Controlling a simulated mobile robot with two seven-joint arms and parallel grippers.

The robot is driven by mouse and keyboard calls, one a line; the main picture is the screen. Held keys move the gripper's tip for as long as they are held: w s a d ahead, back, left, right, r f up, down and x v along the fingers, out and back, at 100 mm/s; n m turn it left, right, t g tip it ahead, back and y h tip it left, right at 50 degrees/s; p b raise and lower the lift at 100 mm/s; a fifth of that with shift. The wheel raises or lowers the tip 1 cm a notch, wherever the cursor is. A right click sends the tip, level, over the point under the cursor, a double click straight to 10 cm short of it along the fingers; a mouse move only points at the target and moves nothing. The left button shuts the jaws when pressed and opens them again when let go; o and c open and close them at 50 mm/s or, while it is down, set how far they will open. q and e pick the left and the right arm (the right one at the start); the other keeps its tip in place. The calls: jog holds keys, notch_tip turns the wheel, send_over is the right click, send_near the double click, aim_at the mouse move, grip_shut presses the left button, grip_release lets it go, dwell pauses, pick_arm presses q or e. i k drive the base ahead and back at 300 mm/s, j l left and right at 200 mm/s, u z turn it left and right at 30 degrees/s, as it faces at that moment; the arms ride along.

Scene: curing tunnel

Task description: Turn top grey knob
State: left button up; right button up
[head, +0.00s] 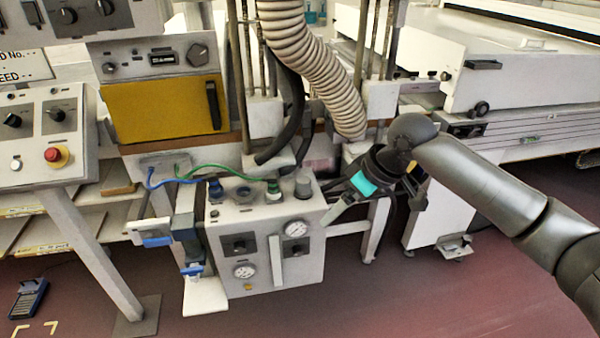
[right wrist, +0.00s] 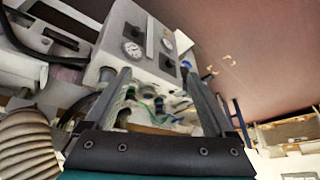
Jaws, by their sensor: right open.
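The grey knob (head: 303,184) stands upright on top of the white control box (head: 318,252), near its right rear corner. Beside it on the box top are a green fitting (head: 273,190), a dark round part and a blue fitting (head: 215,189). My right gripper (head: 328,200) is open and empty, just right of the grey knob, with its fingers pointing left toward the box. In the right wrist view the box and its gauges (right wrist: 134,50) appear ahead of the open fingers; I cannot surely pick out the grey knob there. My left gripper is out of view.
A ribbed hose (head: 315,65) hangs behind the box, with black hoses below it. A yellow-fronted unit (head: 168,108) and a panel with a red button (head: 55,156) stand at left. A white machine (head: 530,75) fills the back right.

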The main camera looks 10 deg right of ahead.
aim_at(302, 182)
jog(key=i, duration=0.85)
